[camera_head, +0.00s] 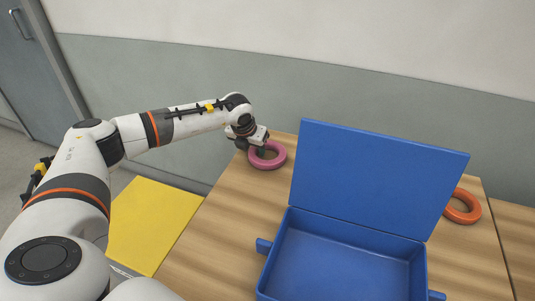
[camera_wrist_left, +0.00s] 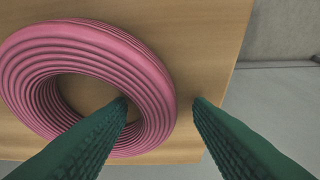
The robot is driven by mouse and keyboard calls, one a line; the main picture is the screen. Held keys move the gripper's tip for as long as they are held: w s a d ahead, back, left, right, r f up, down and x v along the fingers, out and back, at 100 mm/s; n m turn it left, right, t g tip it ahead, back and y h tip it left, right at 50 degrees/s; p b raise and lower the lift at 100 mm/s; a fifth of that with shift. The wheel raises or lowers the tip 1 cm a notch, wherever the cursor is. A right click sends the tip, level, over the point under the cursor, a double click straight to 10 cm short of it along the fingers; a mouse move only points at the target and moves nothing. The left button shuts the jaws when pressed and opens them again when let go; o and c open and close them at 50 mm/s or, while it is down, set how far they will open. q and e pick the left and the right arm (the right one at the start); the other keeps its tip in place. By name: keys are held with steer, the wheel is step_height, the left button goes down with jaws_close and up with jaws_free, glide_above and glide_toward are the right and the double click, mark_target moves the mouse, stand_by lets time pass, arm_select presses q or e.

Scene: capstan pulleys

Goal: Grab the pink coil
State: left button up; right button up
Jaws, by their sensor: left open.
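The pink coil (camera_head: 279,158) lies flat near the far left corner of the wooden table. My left gripper (camera_head: 261,150) is over it, pointing down. In the left wrist view the ribbed pink coil (camera_wrist_left: 150,62) fills the left side. The open green fingers of my left gripper (camera_wrist_left: 160,103) straddle the ring's right wall. The left fingertip is at the centre hole and the right fingertip is outside the ring. I cannot tell whether they touch it. My right gripper is not in view.
A blue open box (camera_head: 345,225) with a raised lid stands right of the coil. An orange ring (camera_head: 463,207) lies behind it at right. A yellow panel (camera_head: 150,222) is left of the wooden table (camera_head: 222,232). The wall is close behind the coil.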

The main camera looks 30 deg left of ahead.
arm_select(q)
jaws_close()
steer(key=shift+r, duration=0.15)
